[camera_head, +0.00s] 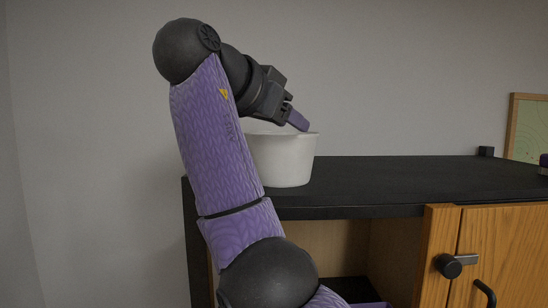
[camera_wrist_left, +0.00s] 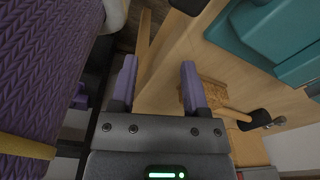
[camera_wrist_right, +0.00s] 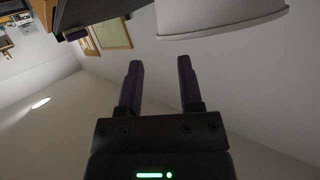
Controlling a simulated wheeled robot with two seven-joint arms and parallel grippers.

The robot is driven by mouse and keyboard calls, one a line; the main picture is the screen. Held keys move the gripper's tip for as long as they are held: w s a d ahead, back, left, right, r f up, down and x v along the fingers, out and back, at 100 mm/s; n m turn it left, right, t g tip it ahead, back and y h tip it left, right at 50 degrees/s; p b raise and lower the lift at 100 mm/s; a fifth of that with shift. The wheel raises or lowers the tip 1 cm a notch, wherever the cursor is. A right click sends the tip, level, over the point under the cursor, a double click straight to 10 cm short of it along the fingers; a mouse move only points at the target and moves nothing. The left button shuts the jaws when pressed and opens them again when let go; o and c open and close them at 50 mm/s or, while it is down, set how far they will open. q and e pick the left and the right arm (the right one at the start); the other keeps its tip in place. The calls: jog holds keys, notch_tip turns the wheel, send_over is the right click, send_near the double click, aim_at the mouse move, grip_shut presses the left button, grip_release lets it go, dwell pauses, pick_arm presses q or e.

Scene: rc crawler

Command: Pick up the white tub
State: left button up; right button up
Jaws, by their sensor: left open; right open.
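The white tub (camera_head: 288,158) stands upright on the left end of the black countertop, its left side hidden by my right arm. My right gripper (camera_head: 299,121) is at the tub's rim, pointing down to the right, and I cannot tell from the head view whether it touches. In the right wrist view the gripper (camera_wrist_right: 158,85) is open with nothing between its fingers, and the tub (camera_wrist_right: 220,18) shows beyond the fingertips at the upper right. My left gripper (camera_wrist_left: 158,80) is open and empty in the left wrist view, facing a wooden surface.
Teal objects (camera_wrist_left: 275,40) show in the left wrist view.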

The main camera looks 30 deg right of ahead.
aim_at(314, 137)
jog(key=p+x, duration=0.2)
jog(key=x, duration=0.3)
jog(key=shift+w+d, duration=0.2)
jog(key=shift+d, duration=0.05)
jog(key=shift+d+f, duration=0.25)
jog(key=shift+d, duration=0.15)
jog(key=shift+a, duration=0.15)
jog(key=shift+c, duration=1.2)
grip_shut()
